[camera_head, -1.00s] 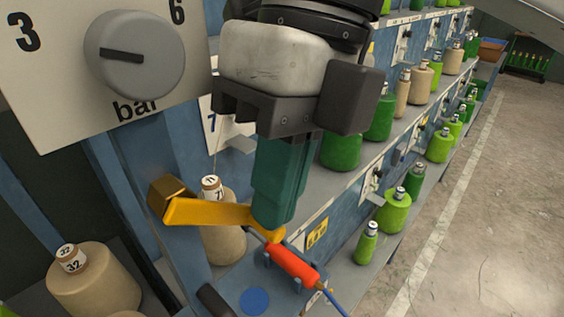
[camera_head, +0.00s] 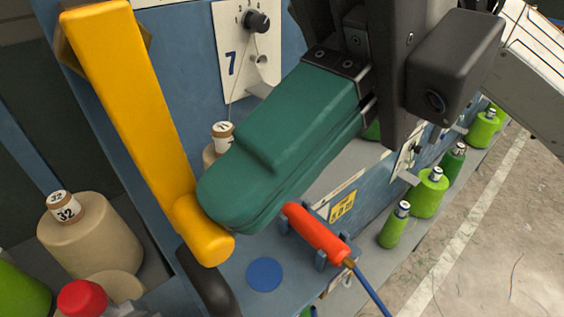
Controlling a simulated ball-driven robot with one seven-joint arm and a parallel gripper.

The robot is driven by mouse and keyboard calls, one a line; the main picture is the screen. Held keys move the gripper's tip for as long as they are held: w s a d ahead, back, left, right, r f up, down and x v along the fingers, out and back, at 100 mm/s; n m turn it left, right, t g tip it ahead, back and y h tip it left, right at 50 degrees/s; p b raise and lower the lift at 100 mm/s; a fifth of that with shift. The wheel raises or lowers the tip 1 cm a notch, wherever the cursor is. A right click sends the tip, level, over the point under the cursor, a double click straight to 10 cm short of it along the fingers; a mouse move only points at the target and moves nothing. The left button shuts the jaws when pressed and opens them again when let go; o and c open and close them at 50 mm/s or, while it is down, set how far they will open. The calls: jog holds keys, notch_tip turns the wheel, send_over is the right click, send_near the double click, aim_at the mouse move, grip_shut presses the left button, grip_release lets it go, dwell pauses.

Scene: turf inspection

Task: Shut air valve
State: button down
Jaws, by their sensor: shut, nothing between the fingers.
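The air valve's yellow lever (camera_head: 135,110) fills the upper left of the head view. It slants down from a brass-coloured hub at the top left to a rounded knob end (camera_head: 205,232). My gripper (camera_head: 225,205) has green fingers, shut with nothing between them. The fingertips are at the lever's lower end, on its right side, and appear to touch it. The far side of the fingertips is hidden.
A red-orange handled tool (camera_head: 318,235) lies in a blue holder right of the fingertips. A numbered plate (camera_head: 245,45) with a black knob is behind. Open floor (camera_head: 490,250) lies at right.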

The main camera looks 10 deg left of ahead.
jog(key=shift+s+a+f+g+y+b, duration=0.1)
jog(key=shift+s+f+g+y+b, duration=0.05)
jog(key=shift+s+g+y+b, duration=0.15)
dwell(0.6)
jog(key=shift+w, duration=0.1)
